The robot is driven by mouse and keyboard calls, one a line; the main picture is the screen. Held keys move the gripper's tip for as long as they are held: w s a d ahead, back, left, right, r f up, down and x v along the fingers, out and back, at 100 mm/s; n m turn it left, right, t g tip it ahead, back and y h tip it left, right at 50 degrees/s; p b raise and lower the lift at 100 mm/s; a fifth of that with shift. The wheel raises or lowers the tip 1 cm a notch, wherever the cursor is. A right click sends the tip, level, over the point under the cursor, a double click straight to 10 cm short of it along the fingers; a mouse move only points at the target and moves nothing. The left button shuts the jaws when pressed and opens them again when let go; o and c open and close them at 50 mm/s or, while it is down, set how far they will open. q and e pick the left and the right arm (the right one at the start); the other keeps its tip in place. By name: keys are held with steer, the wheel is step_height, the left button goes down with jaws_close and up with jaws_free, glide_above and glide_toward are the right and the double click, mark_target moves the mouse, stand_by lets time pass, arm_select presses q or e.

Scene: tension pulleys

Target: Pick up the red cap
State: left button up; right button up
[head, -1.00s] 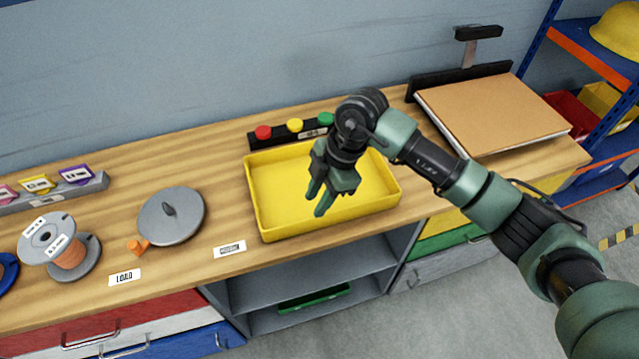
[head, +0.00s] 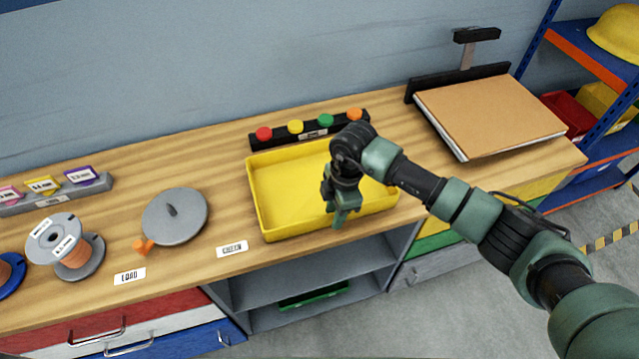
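The red cap (head: 264,134) sits at the left end of a black rack (head: 283,137) at the back of the workbench. Yellow (head: 295,127), green (head: 325,120) and orange (head: 354,114) caps stand to its right on the same rack. My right gripper (head: 342,222) points down over the front right part of the yellow tray, to the right of the red cap and nearer the bench front. Its fingers are seen nearly edge-on, so their gap is hard to judge. I see nothing held in it. My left gripper is out of view.
The yellow tray (head: 285,192) lies in front of the rack and looks empty. A grey disc (head: 174,216) and a spool (head: 55,238) stand to the left. A cardboard-topped stack (head: 490,112) is at the right. Bare wood lies left of the rack.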

jaws_close()
steer(key=shift+w+r, duration=0.1)
steer(key=shift+r, duration=0.05)
stand_by(1.1)
